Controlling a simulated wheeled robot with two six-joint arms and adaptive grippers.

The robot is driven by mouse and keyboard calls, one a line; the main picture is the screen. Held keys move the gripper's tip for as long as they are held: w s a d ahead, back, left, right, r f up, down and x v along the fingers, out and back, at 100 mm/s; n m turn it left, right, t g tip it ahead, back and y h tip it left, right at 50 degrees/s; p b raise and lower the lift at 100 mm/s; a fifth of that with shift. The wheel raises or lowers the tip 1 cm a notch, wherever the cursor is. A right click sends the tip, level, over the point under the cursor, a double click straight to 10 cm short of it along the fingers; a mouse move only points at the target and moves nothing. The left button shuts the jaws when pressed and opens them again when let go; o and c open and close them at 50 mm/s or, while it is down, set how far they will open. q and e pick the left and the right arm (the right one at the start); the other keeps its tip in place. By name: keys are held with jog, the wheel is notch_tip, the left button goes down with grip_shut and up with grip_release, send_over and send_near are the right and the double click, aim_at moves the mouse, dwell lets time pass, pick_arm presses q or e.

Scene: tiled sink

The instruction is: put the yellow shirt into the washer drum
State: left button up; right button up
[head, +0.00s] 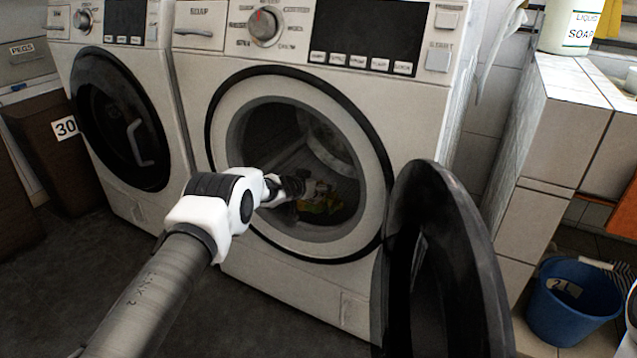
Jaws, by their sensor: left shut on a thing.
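The washer drum (350,165) is open in the middle washer, seen through its round doorway. My left gripper (298,187) reaches through the doorway into the drum's opening. It is shut on the yellow shirt (322,203), a crumpled yellow patch with some dark and pale parts, low inside the drum. Part of the shirt is hidden by the gripper and the shadow, and I cannot tell whether it rests on the drum's bottom. My right gripper is out of view.
The open black washer door (440,260) hangs to the right of the doorway. A second washer (120,120) with its door shut stands at the left, beside a brown bin (35,150) marked 30. A blue bucket (570,305) stands at the lower right, below a tiled counter (570,85) bearing a soap bottle (568,28).

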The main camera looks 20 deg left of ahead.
pick_arm(q)
jog(key=o, duration=1.5)
jog(key=shift+c, duration=0.2)
jog(key=v, duration=1.2)
